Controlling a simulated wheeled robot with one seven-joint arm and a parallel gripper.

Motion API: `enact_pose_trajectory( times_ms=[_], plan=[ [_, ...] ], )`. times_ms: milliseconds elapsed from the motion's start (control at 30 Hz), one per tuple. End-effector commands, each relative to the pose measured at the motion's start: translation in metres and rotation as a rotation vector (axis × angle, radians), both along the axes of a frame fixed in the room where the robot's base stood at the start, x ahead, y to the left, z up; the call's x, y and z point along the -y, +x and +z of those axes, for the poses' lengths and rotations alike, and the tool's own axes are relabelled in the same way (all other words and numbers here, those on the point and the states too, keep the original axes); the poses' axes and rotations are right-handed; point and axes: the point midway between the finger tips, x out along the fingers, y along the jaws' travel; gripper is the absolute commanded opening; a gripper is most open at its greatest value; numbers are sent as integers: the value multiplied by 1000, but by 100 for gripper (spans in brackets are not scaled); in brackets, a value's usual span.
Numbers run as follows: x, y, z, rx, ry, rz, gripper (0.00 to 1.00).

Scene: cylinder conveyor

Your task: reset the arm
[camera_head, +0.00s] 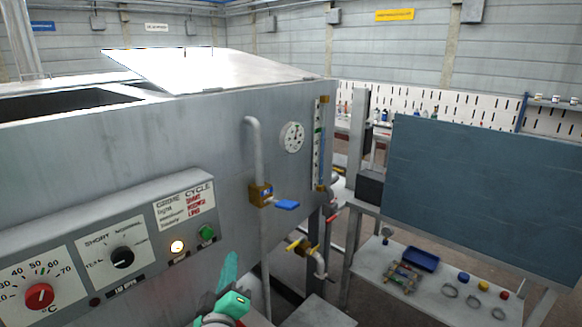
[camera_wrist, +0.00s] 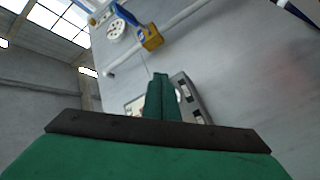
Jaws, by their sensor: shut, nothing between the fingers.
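My gripper (camera_head: 229,270) is green and shows at the bottom middle of the head view, in front of the grey machine (camera_head: 220,135). It points upward, below and to the right of the control panel (camera_head: 120,245). In the wrist view the fingers (camera_wrist: 162,85) are together with nothing between them. Behind them in that view are part of a panel, the machine's grey wall (camera_wrist: 240,75) and a yellow valve body (camera_wrist: 151,38). Most of my arm is out of the head view.
The panel has a red knob (camera_head: 39,296), a black knob (camera_head: 122,257), a lit lamp (camera_head: 177,246) and a green button (camera_head: 207,233). A blue-handled valve (camera_head: 286,205) and pipes stand right of my gripper. A workbench (camera_head: 455,300) with small parts is farther right.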

Motion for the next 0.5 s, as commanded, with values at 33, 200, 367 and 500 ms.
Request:
enact_pose_trajectory(
  times_ms=[33, 200, 367, 500],
  plan=[
    [5, -4, -19, -18, 9, 2, 0],
    [23, -27, -78, -61, 67, 16, 0],
    [43, -56, -127, -100, 131, 23, 0],
    [61, -86, -166, -134, 194, 22, 0]
  ],
)
